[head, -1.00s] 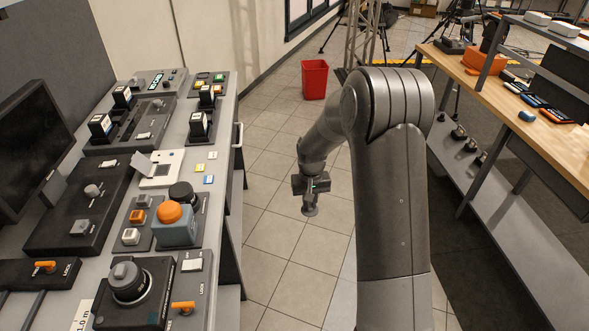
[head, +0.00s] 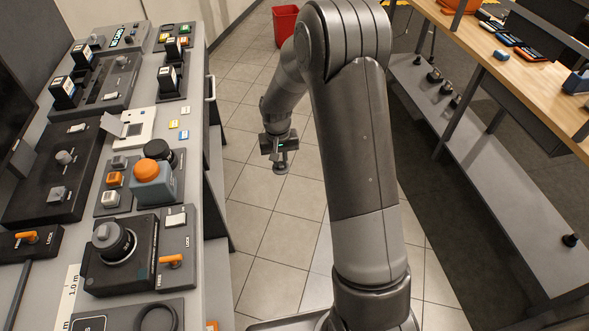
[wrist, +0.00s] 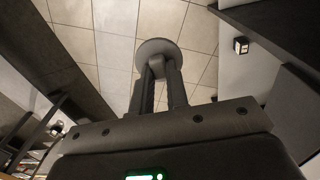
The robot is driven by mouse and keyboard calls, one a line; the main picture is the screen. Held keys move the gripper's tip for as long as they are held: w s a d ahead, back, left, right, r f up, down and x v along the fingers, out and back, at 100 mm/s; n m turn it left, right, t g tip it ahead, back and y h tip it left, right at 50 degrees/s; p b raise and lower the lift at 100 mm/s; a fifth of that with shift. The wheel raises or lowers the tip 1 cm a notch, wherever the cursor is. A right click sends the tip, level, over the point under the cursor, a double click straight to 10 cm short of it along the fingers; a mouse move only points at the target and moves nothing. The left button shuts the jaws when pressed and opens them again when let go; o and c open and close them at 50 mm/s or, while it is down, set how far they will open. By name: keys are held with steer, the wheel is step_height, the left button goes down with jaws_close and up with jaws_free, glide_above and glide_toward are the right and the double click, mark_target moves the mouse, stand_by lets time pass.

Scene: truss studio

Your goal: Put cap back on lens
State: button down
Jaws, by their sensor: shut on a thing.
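My gripper (head: 280,160) hangs over the tiled floor, to the right of the left bench. It is shut on a small grey round disc (head: 280,168), which looks like the lens cap. In the wrist view the disc (wrist: 157,48) sits at the tips of the two closed fingers (wrist: 159,68). A black boxy device (head: 120,269) on the bench carries an upright round barrel (head: 124,245), which looks like the lens. A smaller grey round part (head: 106,233) shows on its top; I cannot tell whether it is the glass. The gripper is well apart from it.
The left bench (head: 202,240) is crowded: an orange-topped button box (head: 146,182), an orange lever (head: 171,260), and a black ring (head: 157,318) cut by the lower edge. A wooden table (head: 480,40) stands right. A red bin (head: 286,27) is farther back. The aisle floor is clear.

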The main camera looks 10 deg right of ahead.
steer(key=w+a+r, duration=0.2)
steer(key=a+r, duration=0.3)
steer(key=a, duration=0.3)
steer(key=w+a+r, duration=0.3)
steer(key=a+r, duration=0.3)
steer(key=a, duration=0.2)
glide_toward(155, 145)
steer(key=shift+d+f, duration=0.1)
steer(key=shift+f, duration=2.8)
steer(key=shift+s+f, duration=0.1)
steer(key=shift+f, duration=0.05)
steer(key=c, duration=0.8)
jaws_free()
steer(key=shift+c, duration=0.2)
step_height(155, 145, up, 7)
